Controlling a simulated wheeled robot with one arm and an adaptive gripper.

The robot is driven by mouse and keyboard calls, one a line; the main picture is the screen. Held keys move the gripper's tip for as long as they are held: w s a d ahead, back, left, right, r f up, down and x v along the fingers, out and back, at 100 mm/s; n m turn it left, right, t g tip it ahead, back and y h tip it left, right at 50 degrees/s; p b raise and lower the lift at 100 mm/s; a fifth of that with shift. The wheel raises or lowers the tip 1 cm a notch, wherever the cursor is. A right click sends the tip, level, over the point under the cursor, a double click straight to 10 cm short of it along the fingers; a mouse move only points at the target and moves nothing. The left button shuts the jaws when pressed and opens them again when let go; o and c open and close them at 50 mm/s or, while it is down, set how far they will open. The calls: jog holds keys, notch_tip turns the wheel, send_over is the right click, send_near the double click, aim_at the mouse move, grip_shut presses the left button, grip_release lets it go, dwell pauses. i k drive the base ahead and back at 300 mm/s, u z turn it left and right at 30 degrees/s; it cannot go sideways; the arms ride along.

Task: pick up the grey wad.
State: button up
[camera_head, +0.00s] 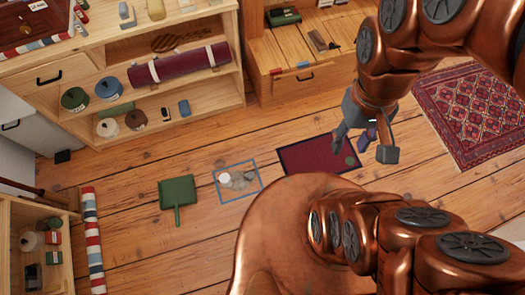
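A small greyish lump (248,176), perhaps the grey wad, lies within a blue-outlined rectangle (220,199) on the wooden floor. A whiter lump (224,178) and a pale grey-tan patch lie beside it; they are too small to tell apart surely. My gripper (364,148) hangs to the right of the rectangle, over the right end of a dark red mat (305,158). Its fingers are spread apart. Small purplish parts show between them, and I cannot tell what these are.
A green dustpan-like thing (177,192) lies left of the rectangle. A striped roll (92,240) lies farther left. Shelves (200,102) and a wooden chest (290,86) stand behind. A patterned rug (470,110) lies at right. Bare floor surrounds the rectangle.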

aim_at(250, 176)
jog(key=z, duration=0.75)
jog(key=k, duration=0.55)
jog(key=u, duration=3.7)
jog(key=k, duration=1)
jog(key=z, duration=1.15)
jog(key=i, duration=0.5)
jog(key=u, duration=0.05)
